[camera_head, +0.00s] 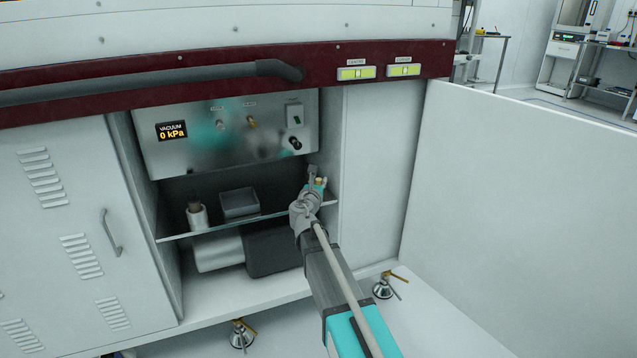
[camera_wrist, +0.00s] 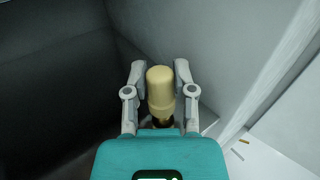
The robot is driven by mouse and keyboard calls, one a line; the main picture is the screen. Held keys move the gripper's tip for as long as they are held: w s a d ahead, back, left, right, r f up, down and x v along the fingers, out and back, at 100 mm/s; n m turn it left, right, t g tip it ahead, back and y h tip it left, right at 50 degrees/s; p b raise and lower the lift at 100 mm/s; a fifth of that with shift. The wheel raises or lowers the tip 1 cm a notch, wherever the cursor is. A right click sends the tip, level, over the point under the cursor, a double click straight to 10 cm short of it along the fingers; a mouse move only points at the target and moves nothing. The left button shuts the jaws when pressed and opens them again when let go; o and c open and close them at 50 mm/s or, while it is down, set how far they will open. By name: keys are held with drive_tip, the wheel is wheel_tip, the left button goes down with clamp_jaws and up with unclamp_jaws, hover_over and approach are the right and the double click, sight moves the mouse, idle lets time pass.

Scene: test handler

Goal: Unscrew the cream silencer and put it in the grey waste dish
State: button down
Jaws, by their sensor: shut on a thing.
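The cream silencer (camera_wrist: 160,88) is a small rounded cylinder. It sits upright in the wrist view between the two fingers of my gripper (camera_wrist: 160,70), which is shut on it. Its lower end is partly hidden by the gripper body. In the head view my gripper (camera_head: 316,176) is in the cabinet opening, at the right end of the glass shelf, below the metal panel. The silencer is hardly visible there. The grey waste dish (camera_head: 240,208) is a square open tray on the shelf, left of my gripper and apart from it. I see nothing in the dish.
A white cylinder with a brown top (camera_head: 197,218) stands left of the dish on the glass shelf (camera_head: 222,226). The metal panel (camera_head: 200,152) above has fittings and a 0 kPa vacuum display (camera_head: 171,131). An open white door (camera_head: 530,190) stands right. A motor-like unit (camera_head: 275,248) lies below.

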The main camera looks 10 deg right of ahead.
drive_tip(key=shift+d+n+y, duration=0.1)
drive_tip(key=shift+n+y, duration=0.2)
drive_tip(key=shift+y, duration=0.2)
drive_tip(key=shift+n+t+y, duration=0.8)
drive_tip(key=shift+n+y, duration=1.1)
drive_tip(key=shift+y, duration=1)
drive_tip(key=c, duration=0.7)
unclamp_jaws()
drive_tip(key=shift+m+h, duration=0.4)
drive_tip(key=shift+h, duration=0.2)
drive_tip(key=shift+w+a+m+g+h, duration=0.15)
drive_tip(key=shift+m+g+h, duration=0.25)
drive_tip(key=shift+m+h, duration=1.15)
drive_tip(key=shift+m+g+h, duration=0.25)
drive_tip(key=shift+g+h, duration=0.15)
drive_tip(key=shift+h, duration=0.85)
